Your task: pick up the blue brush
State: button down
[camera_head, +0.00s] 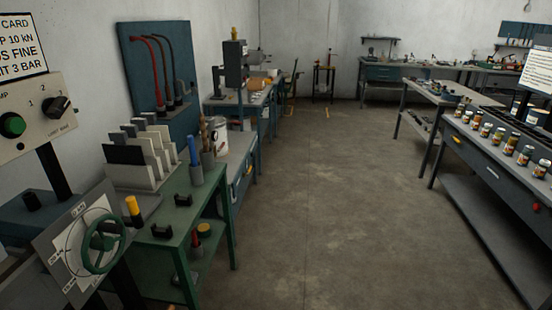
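A blue, stick-like thing (192,150), which looks like the blue brush, stands upright in a small grey cup (196,176). The cup stands on the green bench (180,216) at left. Only the upper part of the blue thing shows, and its lower end is hidden in the cup. My gripper is not in view.
Another grey cup with brown sticks (204,130) stands just behind. A white rack of panels (140,160) and a yellow-topped black handle (133,208) are to the left. A dial with a green handwheel (103,246) is in front. The floor aisle (310,200) is clear.

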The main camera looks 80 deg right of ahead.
aim_at(191, 139)
jog(key=z, duration=2.2)
